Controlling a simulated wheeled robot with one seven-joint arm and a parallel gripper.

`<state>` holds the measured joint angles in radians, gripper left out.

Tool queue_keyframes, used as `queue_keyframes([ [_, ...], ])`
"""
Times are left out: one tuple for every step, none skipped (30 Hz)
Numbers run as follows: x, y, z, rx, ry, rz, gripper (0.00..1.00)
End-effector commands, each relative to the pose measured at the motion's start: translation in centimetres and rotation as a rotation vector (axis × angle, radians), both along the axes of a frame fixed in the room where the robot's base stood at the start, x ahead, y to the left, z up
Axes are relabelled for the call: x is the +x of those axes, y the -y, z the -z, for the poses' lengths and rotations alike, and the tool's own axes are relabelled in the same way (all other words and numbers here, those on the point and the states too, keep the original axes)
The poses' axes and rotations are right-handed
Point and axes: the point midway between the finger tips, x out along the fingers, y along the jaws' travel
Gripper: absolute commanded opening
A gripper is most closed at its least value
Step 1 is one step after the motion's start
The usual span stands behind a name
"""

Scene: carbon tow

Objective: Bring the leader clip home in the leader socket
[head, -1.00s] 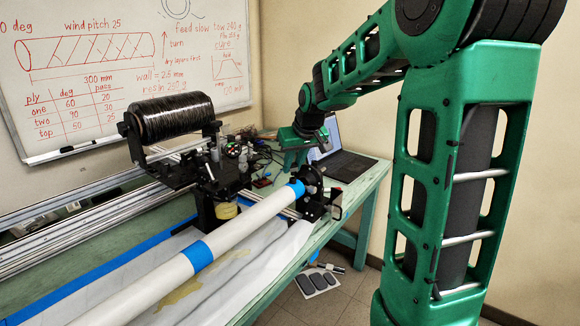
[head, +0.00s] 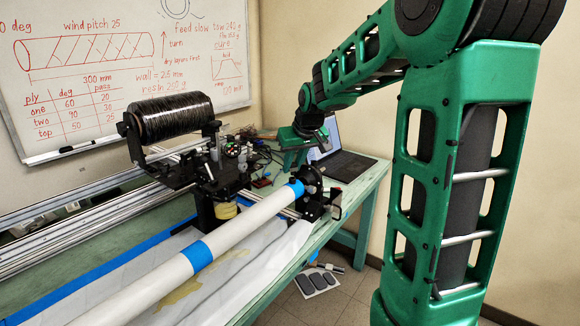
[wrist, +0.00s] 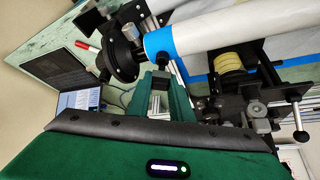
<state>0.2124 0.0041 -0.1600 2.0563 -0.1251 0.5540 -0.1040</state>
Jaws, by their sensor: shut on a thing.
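My gripper (head: 296,148) hangs behind the black chuck (head: 316,194) at the far end of the white tube (head: 245,222). In the wrist view its two green fingers (wrist: 158,78) are shut on a small dark piece (wrist: 158,83), which I take for the leader clip. It sits between the fingers, mostly hidden by them. The fingertips are close to the blue band (wrist: 160,44) at the tube's end, beside the chuck (wrist: 123,52). I cannot tell whether they touch. I cannot single out the leader socket in either view.
The carriage, with a black tow spool (head: 172,118) and a yellow roller (head: 224,210), stands left of the tube's far end. In the wrist view its roller (wrist: 230,64) and knobs are to the right. A laptop (head: 343,160) lies on the green bench behind the chuck.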

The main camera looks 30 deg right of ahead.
Motion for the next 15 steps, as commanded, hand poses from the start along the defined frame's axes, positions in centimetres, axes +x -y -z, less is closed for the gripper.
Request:
queue_keyframes([
  [-0.01,0.0,0.03,0.0,0.0,0.0,0.0],
  [-0.01,0.0,0.05,0.0,0.0,0.0,0.0],
  [-0.01,0.01,0.1,0.0,0.0,0.0,0.0],
  [-0.01,0.0,0.14,0.0,0.0,0.0,0.0],
  [-0.02,0.0,0.19,0.0,-0.001,0.0,0.0],
  [-0.02,0.0,0.27,0.0,-0.001,0.0,0.0],
  [-0.02,0.0,0.33,0.0,-0.001,0.0,0.0],
  [-0.02,0.0,0.4,0.0,-0.001,0.0,0.0],
  [-0.02,0.0,0.49,0.0,-0.001,0.0,0.0],
  [-0.01,0.01,0.55,0.0,-0.001,0.0,0.0],
  [-0.01,0.01,0.61,0.0,-0.001,0.0,0.0],
  [0.0,0.01,0.69,0.0,0.0,0.0,0.0],
  [0.0,0.01,0.75,0.0,0.0,0.0,0.0],
  [0.01,0.01,0.81,0.0,0.0,0.0,0.0],
  [0.01,0.01,0.89,0.0,0.0,0.0,0.0],
])
